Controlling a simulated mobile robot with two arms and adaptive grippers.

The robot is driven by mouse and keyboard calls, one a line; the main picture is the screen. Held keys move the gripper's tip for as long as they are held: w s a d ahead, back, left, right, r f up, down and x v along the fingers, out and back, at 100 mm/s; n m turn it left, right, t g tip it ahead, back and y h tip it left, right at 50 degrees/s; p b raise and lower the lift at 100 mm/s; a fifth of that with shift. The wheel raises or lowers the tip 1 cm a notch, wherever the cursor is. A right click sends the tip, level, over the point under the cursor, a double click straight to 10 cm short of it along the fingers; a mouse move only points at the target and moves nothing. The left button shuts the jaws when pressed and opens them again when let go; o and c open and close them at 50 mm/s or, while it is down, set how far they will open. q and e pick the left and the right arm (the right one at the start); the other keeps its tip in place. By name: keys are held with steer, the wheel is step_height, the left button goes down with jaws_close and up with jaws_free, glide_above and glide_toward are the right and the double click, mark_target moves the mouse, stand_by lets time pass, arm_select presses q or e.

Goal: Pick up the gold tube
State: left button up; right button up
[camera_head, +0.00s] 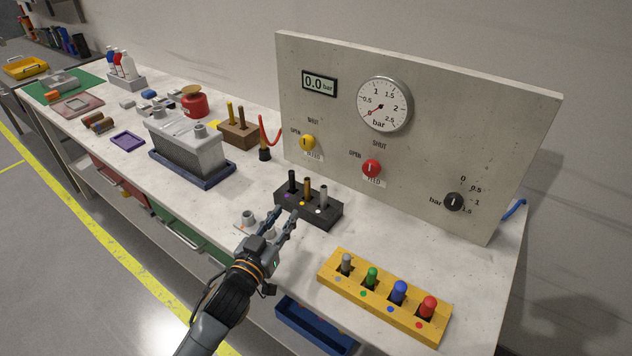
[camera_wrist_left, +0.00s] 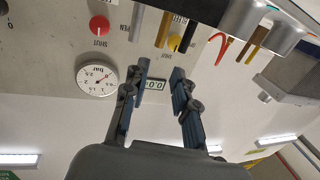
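The gold tube (camera_head: 306,188) stands upright in the middle hole of a black block (camera_head: 318,215), between a black tube (camera_head: 292,181) and a grey tube (camera_head: 323,196). In the left wrist view the gold tube (camera_wrist_left: 162,28) shows upside down, just beyond the fingertips. My left gripper (camera_head: 285,213) is open and empty, in front of the black block on the near side. Its two fingers (camera_wrist_left: 160,70) are spread apart in the left wrist view, with the gold tube roughly in line with the gap. I cannot tell the exact distance. My right gripper is not in view.
The gauge panel (camera_head: 420,150) stands close behind the block. A yellow rack (camera_head: 390,315) with coloured plugs is at the near right. A grey metal box (camera_head: 186,147) and a wooden block (camera_head: 240,137) with two rods are to the left.

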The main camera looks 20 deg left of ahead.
mark_target(306, 183)
arm_select(q)
steer(key=w, duration=0.5)
steer(key=w+d+p, duration=0.1)
steer(key=w, duration=0.1)
steer(key=shift+w+r, duration=0.15)
steer(key=shift+w, duration=0.7)
steer(key=w, duration=0.4)
steer(key=shift+w+d, duration=0.25)
steer(key=shift+d, duration=0.1)
steer(key=shift+w, duration=0.35)
steer(key=shift+s, duration=0.1)
jaws_close()
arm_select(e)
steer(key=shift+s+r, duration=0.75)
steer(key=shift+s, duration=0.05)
